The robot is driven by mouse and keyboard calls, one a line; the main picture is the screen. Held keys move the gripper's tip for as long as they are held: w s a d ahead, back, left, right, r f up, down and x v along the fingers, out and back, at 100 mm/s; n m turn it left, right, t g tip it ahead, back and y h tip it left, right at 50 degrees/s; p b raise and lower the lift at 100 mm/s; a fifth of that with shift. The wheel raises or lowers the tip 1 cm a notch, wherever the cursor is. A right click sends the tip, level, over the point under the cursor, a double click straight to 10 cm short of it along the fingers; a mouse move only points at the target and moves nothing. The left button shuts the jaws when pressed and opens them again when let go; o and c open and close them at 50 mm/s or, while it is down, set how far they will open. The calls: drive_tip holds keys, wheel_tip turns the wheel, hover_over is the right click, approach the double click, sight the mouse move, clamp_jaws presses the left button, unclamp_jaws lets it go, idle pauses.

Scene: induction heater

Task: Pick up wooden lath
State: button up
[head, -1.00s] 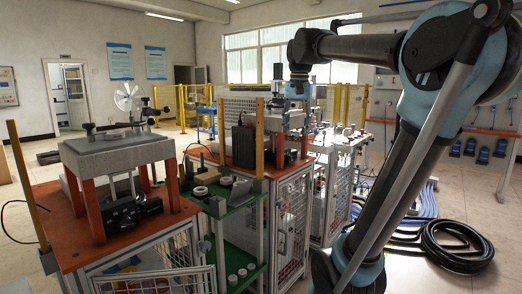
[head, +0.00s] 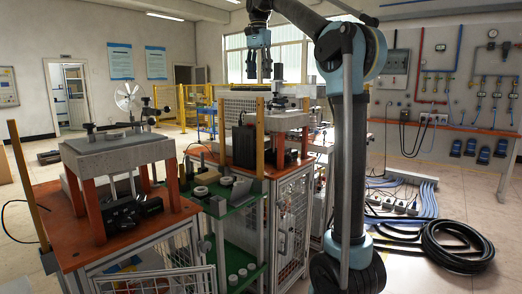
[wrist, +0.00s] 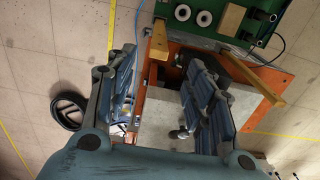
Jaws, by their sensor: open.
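I cannot tell which one the task names. My gripper (head: 258,76) is open and empty, pointing down high above the middle bench, well clear of the lath tops. In the wrist view its fingers (wrist: 165,85) are apart.
A grey slab on orange legs (head: 115,152) stands on the left bench. A green shelf (head: 235,195) holds several small round parts. A black hose coil (head: 455,245) and blue hoses lie on the floor at right. Open floor shows in front of the wall.

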approach(260, 114)
wheel_tip(260, 114, down, 5)
drive_tip(key=shift+w+f, duration=0.15)
drive_tip(key=shift+f, duration=0.75)
drive_tip(key=shift+w+f, duration=0.2)
drive_tip(key=shift+f, duration=0.7)
drive_tip(key=shift+w+f, duration=0.15)
drive_tip(key=shift+f, duration=0.75)
clamp_jaws()
